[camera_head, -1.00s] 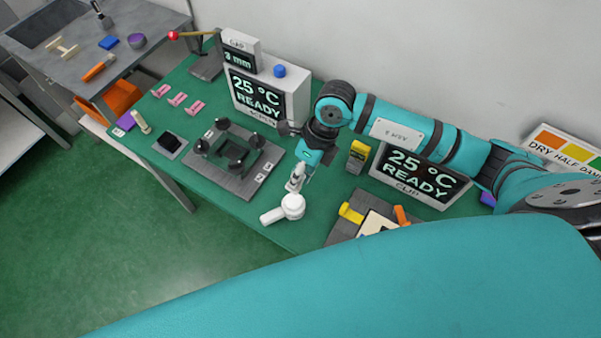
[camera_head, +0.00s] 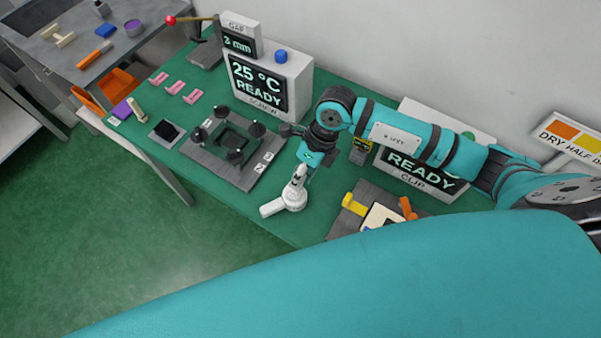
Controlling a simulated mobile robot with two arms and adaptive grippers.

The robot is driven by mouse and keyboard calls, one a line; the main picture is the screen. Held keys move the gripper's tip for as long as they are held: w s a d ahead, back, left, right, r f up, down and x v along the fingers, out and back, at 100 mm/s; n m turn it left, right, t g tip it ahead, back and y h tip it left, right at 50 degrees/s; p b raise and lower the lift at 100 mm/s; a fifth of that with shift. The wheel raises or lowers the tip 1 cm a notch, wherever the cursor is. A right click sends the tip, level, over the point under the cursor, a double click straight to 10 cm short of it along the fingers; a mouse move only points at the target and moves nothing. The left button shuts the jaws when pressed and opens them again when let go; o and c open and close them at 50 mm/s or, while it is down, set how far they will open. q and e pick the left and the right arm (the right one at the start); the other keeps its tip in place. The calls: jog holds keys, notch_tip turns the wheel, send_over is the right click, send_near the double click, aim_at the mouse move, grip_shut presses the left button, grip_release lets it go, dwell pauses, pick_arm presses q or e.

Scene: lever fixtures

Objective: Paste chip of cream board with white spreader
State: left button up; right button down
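A cream board (camera_head: 381,217) with a dark mark sits in the grey fixture at lower right, between yellow and orange levers; its lower part is hidden behind my teal body part. A white tool with a round body and a side handle (camera_head: 291,198), possibly the spreader, stands on the green bench left of that fixture. My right gripper (camera_head: 303,170) points down at its upper end. The fingers are small and blend with the white part, so I cannot tell whether they grip it. My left gripper is not in view.
A dark grey frame with black knobs (camera_head: 229,152) lies left of the tool. The READY screen box (camera_head: 270,92) stands behind it, and a READY CLIP display (camera_head: 423,170) is partly behind my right arm. Pink pieces (camera_head: 175,88) lie at the left. Bare green bench shows around the tool.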

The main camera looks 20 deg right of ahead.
jog(key=shift+f, duration=0.1)
dwell(0.4)
jog(key=shift+f+b, duration=0.45)
dwell(0.3)
jog(key=shift+s, duration=0.1)
dwell(1.2)
jog(key=shift+r+p, duration=2.1)
jog(key=shift+r, duration=1.45)
